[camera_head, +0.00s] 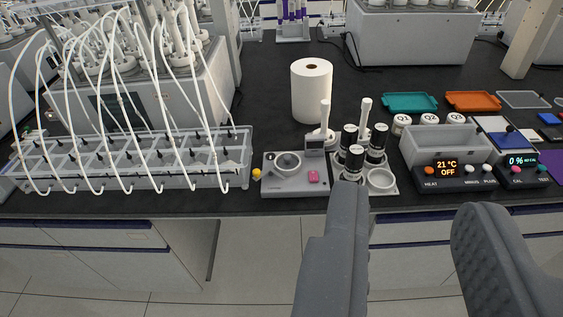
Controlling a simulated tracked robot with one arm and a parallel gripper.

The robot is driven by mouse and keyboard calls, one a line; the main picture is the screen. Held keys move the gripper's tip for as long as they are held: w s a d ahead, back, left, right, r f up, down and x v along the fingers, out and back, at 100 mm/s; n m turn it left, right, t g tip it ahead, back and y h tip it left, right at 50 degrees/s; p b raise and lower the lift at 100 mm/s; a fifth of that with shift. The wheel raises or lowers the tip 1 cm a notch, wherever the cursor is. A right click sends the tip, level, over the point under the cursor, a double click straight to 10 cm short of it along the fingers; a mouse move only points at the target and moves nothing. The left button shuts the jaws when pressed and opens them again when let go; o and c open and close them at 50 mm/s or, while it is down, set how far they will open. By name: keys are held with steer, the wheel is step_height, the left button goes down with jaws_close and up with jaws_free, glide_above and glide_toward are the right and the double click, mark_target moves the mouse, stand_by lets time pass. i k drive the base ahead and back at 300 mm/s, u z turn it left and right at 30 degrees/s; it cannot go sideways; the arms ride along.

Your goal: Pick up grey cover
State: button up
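A flat grey cover (523,99) with a pale rim lies on the black bench at the back right, to the right of an orange cover (472,101) and a teal cover (410,102). My gripper (414,198) is in the foreground with its two dark grey fingers wide apart and nothing between them. The fingers are in front of the bench edge, well short of the grey cover and to its left. The grey cover is in full view.
An open grey bath (445,148) with a heater display (446,170) stands between my gripper and the covers. Black-capped bottles (355,160), a scale (290,173) and a paper roll (312,91) stand left of it. A tubed rack (130,165) fills the left.

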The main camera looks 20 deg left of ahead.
mark_target(287, 162)
steer(key=i, duration=0.95)
steer(key=z, duration=0.05)
